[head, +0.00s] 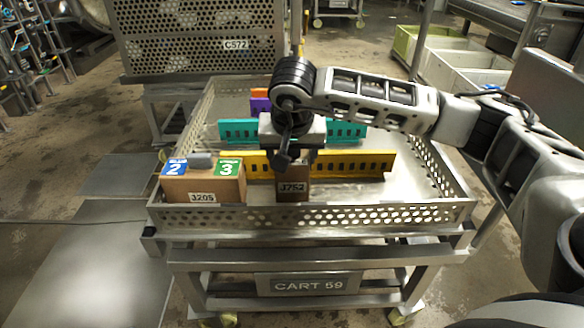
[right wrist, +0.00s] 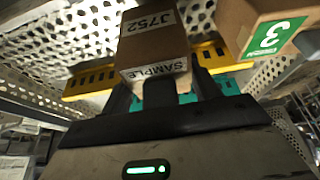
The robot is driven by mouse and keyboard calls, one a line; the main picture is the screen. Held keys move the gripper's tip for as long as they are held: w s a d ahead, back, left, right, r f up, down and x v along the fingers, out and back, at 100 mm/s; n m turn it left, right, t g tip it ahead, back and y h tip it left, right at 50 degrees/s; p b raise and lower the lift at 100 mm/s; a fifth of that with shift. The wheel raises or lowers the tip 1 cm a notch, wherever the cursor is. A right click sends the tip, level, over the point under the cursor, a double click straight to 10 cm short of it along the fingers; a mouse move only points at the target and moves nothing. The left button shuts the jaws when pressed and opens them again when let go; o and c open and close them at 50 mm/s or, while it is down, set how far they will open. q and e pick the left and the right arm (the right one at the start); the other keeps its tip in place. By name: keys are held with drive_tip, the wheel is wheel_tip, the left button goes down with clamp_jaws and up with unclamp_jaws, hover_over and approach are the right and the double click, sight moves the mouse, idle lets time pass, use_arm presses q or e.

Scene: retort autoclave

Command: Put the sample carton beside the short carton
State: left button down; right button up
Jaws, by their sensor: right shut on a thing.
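The sample carton (head: 293,190) is a small brown box marked J752, inside the front part of the tray cart, before the yellow divider. Its SAMPLE label shows in the right wrist view (right wrist: 155,52). My right gripper (head: 291,163) is shut on it from above; I cannot tell whether its base touches the tray floor. A wider, low brown carton marked J205 (head: 205,184), apparently the short carton, stands at the front left corner, with a clear gap between the two. It also shows in the right wrist view (right wrist: 240,22). My left gripper is not in view.
The J205 carton carries a blue 2, a green 3 and a grey piece on top. A yellow slotted divider (head: 350,164) runs behind both cartons, with teal dividers (head: 238,130) farther back. The perforated tray wall (head: 370,215) stands in front. Tray floor right of the sample carton is clear.

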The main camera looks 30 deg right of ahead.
wheel_tip(320, 180, down, 2)
drive_tip(key=shift+f, duration=0.15)
drive_tip(key=shift+f+b, duration=0.3)
drive_tip(key=shift+f, duration=0.1)
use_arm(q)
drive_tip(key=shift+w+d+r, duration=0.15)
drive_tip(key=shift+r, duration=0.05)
use_arm(e)
drive_tip(key=shift+f, duration=0.1)
drive_tip(key=o, duration=1)
